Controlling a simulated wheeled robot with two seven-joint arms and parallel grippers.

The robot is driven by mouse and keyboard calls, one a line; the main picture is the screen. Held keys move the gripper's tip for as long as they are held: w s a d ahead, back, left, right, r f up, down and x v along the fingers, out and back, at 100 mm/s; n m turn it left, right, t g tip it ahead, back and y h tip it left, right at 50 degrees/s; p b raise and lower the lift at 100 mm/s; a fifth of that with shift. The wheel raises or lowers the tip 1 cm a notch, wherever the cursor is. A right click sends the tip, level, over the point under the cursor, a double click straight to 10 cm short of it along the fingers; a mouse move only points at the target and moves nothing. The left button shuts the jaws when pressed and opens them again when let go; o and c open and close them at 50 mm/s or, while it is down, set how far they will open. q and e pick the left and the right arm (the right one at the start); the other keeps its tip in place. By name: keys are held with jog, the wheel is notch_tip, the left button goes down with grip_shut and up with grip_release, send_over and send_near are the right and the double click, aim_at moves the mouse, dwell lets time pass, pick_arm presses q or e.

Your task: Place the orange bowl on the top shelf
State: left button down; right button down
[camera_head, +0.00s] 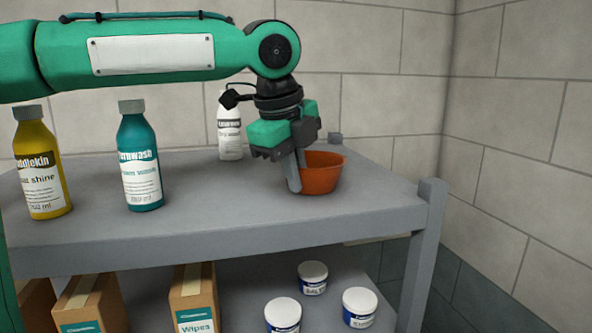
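The orange bowl (324,178) is upright on the grey top shelf (240,213), near its right end. It appears to rest on the surface. My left gripper (296,172) points down at the bowl's left side, with a finger in front of the bowl's left edge. The other finger is not clearly visible, so I cannot tell whether the gripper is closed on the rim. My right gripper is not in view.
A yellow bottle (41,172), a teal bottle (140,165) and a white bottle (230,134) stand on the top shelf. Cardboard boxes (193,291) and white jars (312,279) stand on the shelf below. A post (424,250) rises at the right front corner. The front middle of the top shelf is clear.

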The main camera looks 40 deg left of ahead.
pick_arm(q)
jog(key=shift+s+d, duration=0.1)
jog(key=c, duration=1.6)
grip_release()
jog(key=shift+f, duration=0.1)
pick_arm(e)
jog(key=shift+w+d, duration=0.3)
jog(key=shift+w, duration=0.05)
